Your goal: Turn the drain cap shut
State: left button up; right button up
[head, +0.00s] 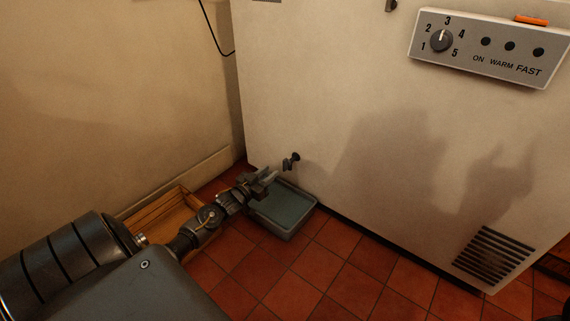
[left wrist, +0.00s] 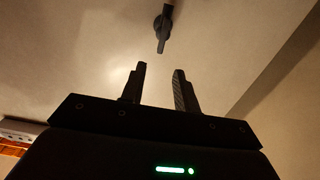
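The drain cap (head: 290,161) is a small dark fitting with a lever-like handle, low on the white appliance front near its left edge. In the left wrist view the cap (left wrist: 163,30) is beyond my fingertips, its handle pointing down toward the gap between them. My left gripper (head: 270,175) is just left of and below the cap in the head view. In the left wrist view the left gripper (left wrist: 159,70) is open, with nothing between its fingers and a visible gap to the cap. My right gripper is not in view.
A grey-green tray (head: 305,197) lies on the red tile floor under the cap. A wooden crate (head: 190,192) is against the left wall. The white appliance (head: 320,110) has a control panel (head: 470,71) high up and a vent (head: 493,257) low right. Open floor lies in front.

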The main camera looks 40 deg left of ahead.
aim_at(285, 159)
pick_arm(q)
jog(key=w+b, duration=0.5)
jog(key=w, duration=0.4)
jog(key=shift+w+b, duration=0.35)
jog(key=shift+w, duration=0.05)
grip_shut()
